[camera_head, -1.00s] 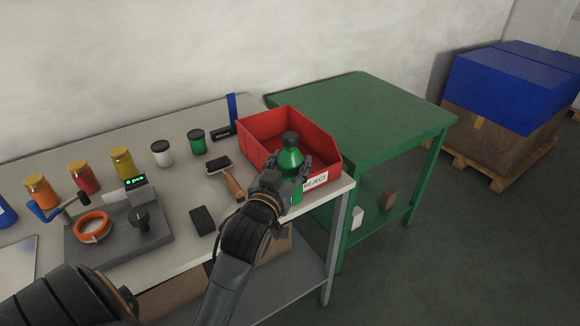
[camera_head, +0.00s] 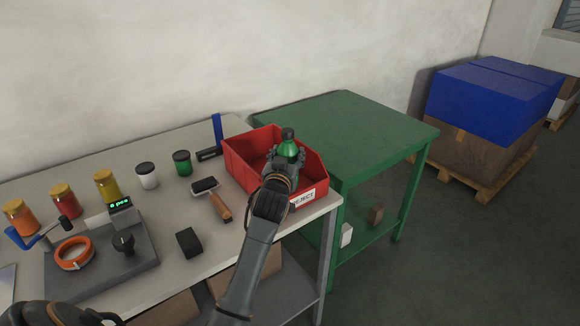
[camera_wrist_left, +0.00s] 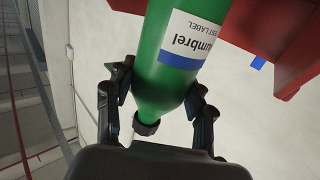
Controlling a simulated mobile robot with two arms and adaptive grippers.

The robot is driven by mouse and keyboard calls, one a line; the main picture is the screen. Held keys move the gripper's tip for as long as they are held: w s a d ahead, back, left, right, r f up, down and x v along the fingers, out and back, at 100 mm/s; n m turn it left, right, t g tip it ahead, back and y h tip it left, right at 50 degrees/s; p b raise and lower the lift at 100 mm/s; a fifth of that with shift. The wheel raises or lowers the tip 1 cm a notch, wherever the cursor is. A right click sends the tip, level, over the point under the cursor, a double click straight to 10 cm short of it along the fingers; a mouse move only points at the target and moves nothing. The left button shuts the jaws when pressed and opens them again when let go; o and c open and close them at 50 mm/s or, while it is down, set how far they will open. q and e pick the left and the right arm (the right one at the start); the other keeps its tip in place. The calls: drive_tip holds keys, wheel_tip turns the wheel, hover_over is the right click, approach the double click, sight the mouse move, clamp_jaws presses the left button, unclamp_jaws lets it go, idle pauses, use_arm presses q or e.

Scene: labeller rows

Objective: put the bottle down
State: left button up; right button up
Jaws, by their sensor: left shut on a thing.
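The green bottle (camera_head: 289,149) with a dark cap is upright in the head view, in front of or over the red bin (camera_head: 313,167); I cannot tell its height above the bin floor. My left gripper (camera_head: 284,165) is shut on the bottle near its neck and hides its lower part. In the left wrist view the green bottle (camera_wrist_left: 165,75) with a white and blue label sits between the fingers of my left gripper (camera_wrist_left: 160,108), and part of the red bin shows at the right. My right gripper is not in view.
The red bin, marked REJECT, stands at the right end of the grey bench (camera_head: 210,245). A brush (camera_head: 212,198), a black block (camera_head: 189,242) and several jars lie to its left. A green table (camera_head: 350,130) with a clear top stands beyond the bin.

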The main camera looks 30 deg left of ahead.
use_arm(q)
drive_tip(key=shift+w+a+f, duration=0.1)
drive_tip(key=shift+w+f, duration=0.45)
drive_tip(key=shift+f, duration=0.05)
drive_tip(key=shift+w+f, duration=0.15)
drive_tip(key=shift+f, duration=0.8)
drive_tip(key=shift+w+f, duration=0.1)
drive_tip(key=shift+f, duration=0.8)
drive_tip(key=shift+f, duration=0.15)
drive_tip(key=o, duration=1)
drive_tip(key=shift+o, duration=0.2)
